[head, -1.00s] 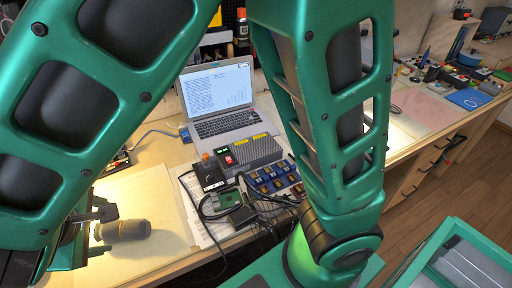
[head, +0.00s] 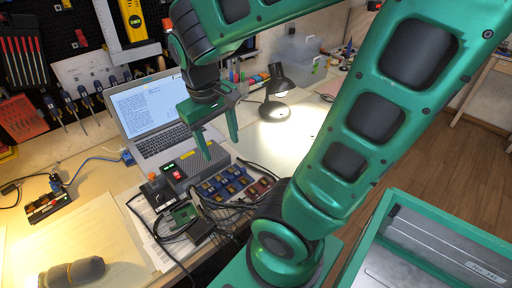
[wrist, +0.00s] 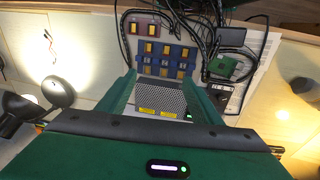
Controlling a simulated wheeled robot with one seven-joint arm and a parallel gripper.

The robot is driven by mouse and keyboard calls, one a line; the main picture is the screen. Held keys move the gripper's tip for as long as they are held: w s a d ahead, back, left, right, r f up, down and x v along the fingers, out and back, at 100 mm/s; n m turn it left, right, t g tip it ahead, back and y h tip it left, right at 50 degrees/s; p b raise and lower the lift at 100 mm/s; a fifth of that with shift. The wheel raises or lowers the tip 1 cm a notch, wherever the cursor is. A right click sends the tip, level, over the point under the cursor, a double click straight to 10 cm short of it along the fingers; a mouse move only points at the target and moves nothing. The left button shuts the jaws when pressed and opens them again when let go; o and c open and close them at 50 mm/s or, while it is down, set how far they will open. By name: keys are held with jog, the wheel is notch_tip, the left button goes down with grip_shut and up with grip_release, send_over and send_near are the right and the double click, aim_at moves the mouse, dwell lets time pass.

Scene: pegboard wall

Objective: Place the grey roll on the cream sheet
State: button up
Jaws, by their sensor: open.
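The grey roll (head: 72,272) lies on its side at the lower left of the head view, resting on the cream sheet (head: 95,228). The frame's bottom edge cuts off part of the sheet. My gripper (head: 220,148) is open and empty, well to the right of the roll and above the grey box beside the laptop. In the wrist view its two green fingers (wrist: 162,84) stand apart with nothing held between them. The roll is not visible in the wrist view.
A laptop (head: 155,115), the grey box (head: 195,165) and a tangle of black cables (head: 205,228) fill the middle of the bench. A black lamp (head: 278,85) lights a bare patch at the back right. Tools hang on the pegboard.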

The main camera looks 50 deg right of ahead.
jog(key=s+d+m+y, duration=0.2)
jog(key=s+d+m, duration=0.2)
jog(key=s, duration=0.5)
jog(key=shift+s+d, duration=0.35)
jog(key=shift+d, duration=0.1)
